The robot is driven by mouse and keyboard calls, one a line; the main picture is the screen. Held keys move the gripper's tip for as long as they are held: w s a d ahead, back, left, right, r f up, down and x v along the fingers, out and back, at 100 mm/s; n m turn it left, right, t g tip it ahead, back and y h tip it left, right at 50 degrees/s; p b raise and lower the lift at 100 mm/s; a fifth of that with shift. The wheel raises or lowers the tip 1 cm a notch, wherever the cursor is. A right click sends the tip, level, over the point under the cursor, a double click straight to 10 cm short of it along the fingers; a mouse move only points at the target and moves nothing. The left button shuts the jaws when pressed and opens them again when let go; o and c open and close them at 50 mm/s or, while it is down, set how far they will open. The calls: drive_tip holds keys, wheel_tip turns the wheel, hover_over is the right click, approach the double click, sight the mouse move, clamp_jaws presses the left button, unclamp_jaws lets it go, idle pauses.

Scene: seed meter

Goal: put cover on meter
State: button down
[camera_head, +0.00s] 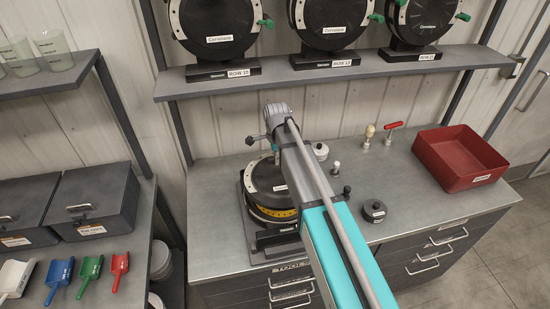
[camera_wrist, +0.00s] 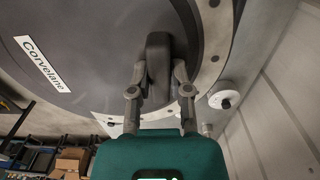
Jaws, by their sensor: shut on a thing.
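The dark round cover (camera_head: 262,181) lies roughly flat over the meter (camera_head: 272,214) on the bench; a yellow band shows below its front edge. In the wrist view, the cover (camera_wrist: 85,70) fills the upper left and bears a white "Corvelane" label. My gripper (camera_wrist: 159,78) is shut on a dark upright block on the cover, one finger on each side. A pale rim with dark holes curves past it on the right. In the head view my arm crosses the cover's right side and hides part of it and the fingers. I cannot tell whether the cover is fully seated.
A red tray (camera_head: 458,158) stands at the bench's right. A small black round weight (camera_head: 374,210), a red-handled tool (camera_head: 391,129) and small knobs stand between it and the meter. A shelf (camera_head: 340,71) with several labelled round units runs above. Coloured scoops (camera_head: 90,268) lie at the left.

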drive_tip(key=shift+f+b, duration=1.95)
drive_tip(key=shift+f, duration=0.1)
drive_tip(key=shift+f+b, duration=1)
drive_tip(key=shift+f, duration=0.05)
idle(2.7)
idle(0.4)
drive_tip(key=shift+c, duration=2.4)
unclamp_jaws()
drive_tip(key=shift+c, duration=0.4)
drive_tip(key=shift+r, duration=0.15)
